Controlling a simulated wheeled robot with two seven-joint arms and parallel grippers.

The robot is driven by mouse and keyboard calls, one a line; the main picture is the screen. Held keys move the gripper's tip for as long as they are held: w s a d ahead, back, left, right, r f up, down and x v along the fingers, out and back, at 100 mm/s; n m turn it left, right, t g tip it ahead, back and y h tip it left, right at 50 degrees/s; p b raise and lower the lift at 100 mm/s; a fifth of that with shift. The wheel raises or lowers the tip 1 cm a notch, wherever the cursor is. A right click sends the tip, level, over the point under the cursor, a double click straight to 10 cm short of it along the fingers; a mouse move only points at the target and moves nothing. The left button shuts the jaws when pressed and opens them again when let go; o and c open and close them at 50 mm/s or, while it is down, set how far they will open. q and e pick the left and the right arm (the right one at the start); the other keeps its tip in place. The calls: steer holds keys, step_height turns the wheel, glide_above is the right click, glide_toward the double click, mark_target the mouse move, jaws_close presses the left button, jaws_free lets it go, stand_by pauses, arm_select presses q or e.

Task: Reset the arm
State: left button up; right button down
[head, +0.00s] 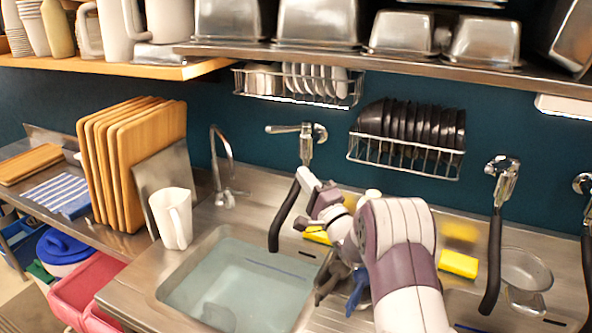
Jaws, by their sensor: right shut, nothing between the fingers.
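My right arm, white and purple, comes in from the bottom right and bends at the wrist over the sink area. My right gripper (322,295) appears as dark fingers pointing down near the right edge of the filled sink. It is shut and holds nothing; the wrist hides part of it. A blue item (357,291) shows right beside it; I cannot tell whether they touch. My left gripper is not in view.
A sink (240,285) lies left of my gripper. A white pitcher (172,217), wooden boards (130,160) and a faucet (221,160) stand left. Black hoses (285,215) hang nearby. A metal shelf (400,57) runs above.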

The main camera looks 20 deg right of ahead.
steer(key=s+a+f+n+g+h, duration=0.4)
steer(key=s+a+f+n+g, duration=0.35)
steer(key=s+f+g, duration=0.35)
steer(key=s+a+f+n+g, duration=0.1)
steer(key=s+f+n+g, duration=0.1)
steer(key=s, duration=0.5)
steer(key=s+a+f+n+g, duration=0.2)
steer(key=s+f+n+g, duration=0.1)
steer(key=s, duration=0.5)
steer(key=s+a+f+n+g, duration=0.2)
steer(key=s+n+g, duration=0.2)
steer(key=s, duration=0.3)
steer(key=shift+s+f+g+y, duration=0.15)
steer(key=shift+s+g+y, duration=0.1)
steer(key=shift+g+y, duration=0.05)
